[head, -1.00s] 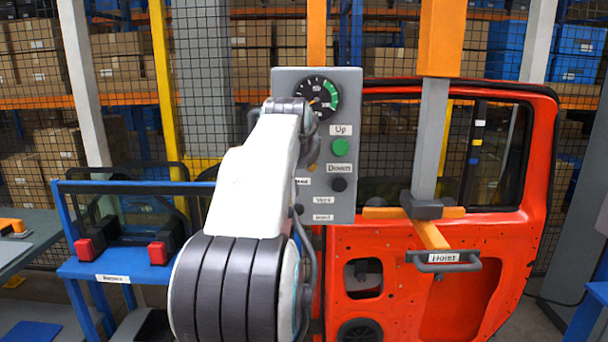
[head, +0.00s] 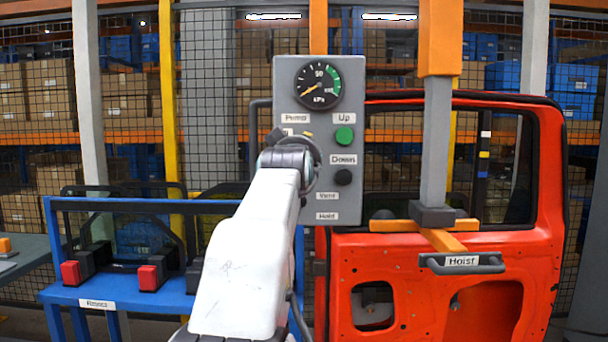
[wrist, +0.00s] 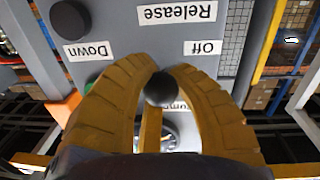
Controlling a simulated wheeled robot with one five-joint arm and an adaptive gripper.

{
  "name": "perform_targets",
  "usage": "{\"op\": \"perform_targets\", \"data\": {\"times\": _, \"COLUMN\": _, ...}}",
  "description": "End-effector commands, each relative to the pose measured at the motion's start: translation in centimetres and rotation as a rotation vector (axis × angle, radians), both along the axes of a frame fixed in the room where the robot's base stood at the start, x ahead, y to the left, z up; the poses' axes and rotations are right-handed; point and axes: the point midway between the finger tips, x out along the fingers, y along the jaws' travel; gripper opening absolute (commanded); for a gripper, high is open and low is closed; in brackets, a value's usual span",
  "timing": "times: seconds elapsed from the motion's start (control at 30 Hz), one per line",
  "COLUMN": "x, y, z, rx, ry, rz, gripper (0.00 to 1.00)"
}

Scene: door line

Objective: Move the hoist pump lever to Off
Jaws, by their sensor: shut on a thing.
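The hoist control panel (head: 350,205) is a grey upright box with a round gauge (head: 318,83) at its top and a "Pump" label (head: 296,118) below it. My gripper (wrist: 160,72) has its yellow fingers shut around the dark ball knob (wrist: 160,90) of the pump lever in the wrist view. That view shows the panel upside down. The "Off" label (wrist: 203,47) is close beside the right finger. The "Pump" label is partly covered by the knob and finger. In the head view my arm hides the lever, so its exact position cannot be told.
A green Up button (head: 344,135) and a black Down button (head: 343,177) are right of my gripper. A red door (head: 440,255) stands behind the Hoist handle (head: 462,263). A blue rack (head: 170,296) is at left.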

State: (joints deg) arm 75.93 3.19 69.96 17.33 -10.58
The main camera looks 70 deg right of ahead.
Motion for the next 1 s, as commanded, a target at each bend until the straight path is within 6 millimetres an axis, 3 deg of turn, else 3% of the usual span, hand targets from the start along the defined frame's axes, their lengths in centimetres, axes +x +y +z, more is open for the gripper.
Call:
{"op": "perform_targets", "data": {"times": 0.03, "x": 0.14, "y": -0.03, "z": -1.02, "rx": -0.01, "ry": -0.005, "rz": 0.002, "gripper": 0.0}}
{"op": "perform_targets", "data": {"times": 0.9, "x": 0.2, "y": -0.3, "z": -0.98, "rx": -0.091, "ry": -0.031, "rz": 0.003, "gripper": 0.0}}
{"op": "perform_targets", "data": {"times": 0.93, "x": 0.2, "y": -0.3, "z": -0.98, "rx": -0.091, "ry": -0.031, "rz": 0.003, "gripper": 0.16}}
{"op": "perform_targets", "data": {"times": 1.0, "x": 0.19, "y": -0.28, "z": -0.92, "rx": -0.093, "ry": -0.032, "rz": 0.002, "gripper": 0.22}}
